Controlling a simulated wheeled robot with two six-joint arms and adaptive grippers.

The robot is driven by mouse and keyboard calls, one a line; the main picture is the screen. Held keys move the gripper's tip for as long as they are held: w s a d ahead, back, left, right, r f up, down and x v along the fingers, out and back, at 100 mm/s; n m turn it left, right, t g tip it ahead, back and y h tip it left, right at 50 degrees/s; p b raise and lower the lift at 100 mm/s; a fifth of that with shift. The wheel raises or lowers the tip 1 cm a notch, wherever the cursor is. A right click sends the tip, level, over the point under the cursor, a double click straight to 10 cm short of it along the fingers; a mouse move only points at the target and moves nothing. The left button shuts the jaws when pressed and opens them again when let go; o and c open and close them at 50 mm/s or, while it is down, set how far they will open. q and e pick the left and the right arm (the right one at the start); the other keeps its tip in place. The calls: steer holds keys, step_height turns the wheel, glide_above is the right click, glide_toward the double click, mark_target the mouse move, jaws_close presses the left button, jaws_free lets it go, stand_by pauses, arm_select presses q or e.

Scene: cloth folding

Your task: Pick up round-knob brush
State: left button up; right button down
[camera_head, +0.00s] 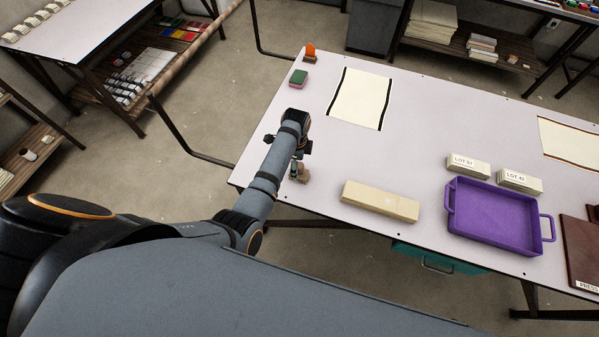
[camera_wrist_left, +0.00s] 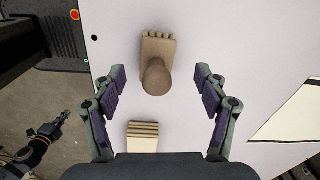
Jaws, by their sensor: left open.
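The round-knob brush (camera_wrist_left: 157,77) is a brown wooden piece in the left wrist view, with a round knob facing the camera and a row of stubby teeth at its upper end. It lies on the table (camera_head: 430,130), near the front left corner. In the head view it shows partly under my left arm (camera_head: 304,177). My left gripper (camera_wrist_left: 163,92) is open and empty above it; in the left wrist view the knob sits between the fingers, apart from both. Another arm, probably my right, ends in a gripper (camera_wrist_left: 62,120) over the floor; its jaws are too small to read.
A long beige block (camera_head: 380,201) lies right of the brush; its ridged end shows in the left wrist view (camera_wrist_left: 143,130). A purple tray (camera_head: 497,222) and two labelled blocks stand farther right. A bordered cream cloth (camera_head: 360,98) and a green-topped sponge (camera_head: 299,77) lie behind.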

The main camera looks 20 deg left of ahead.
mark_target(299, 172)
arm_select(q)
steer(key=shift+s+d+f, duration=0.1)
steer(key=shift+d+f, duration=0.15)
steer(key=shift+f, duration=1.1)
steer(key=shift+d+f, duration=0.2)
steer(key=shift+f, duration=1.1)
steer(key=c, duration=1.4)
steer(key=shift+r, duration=0.15)
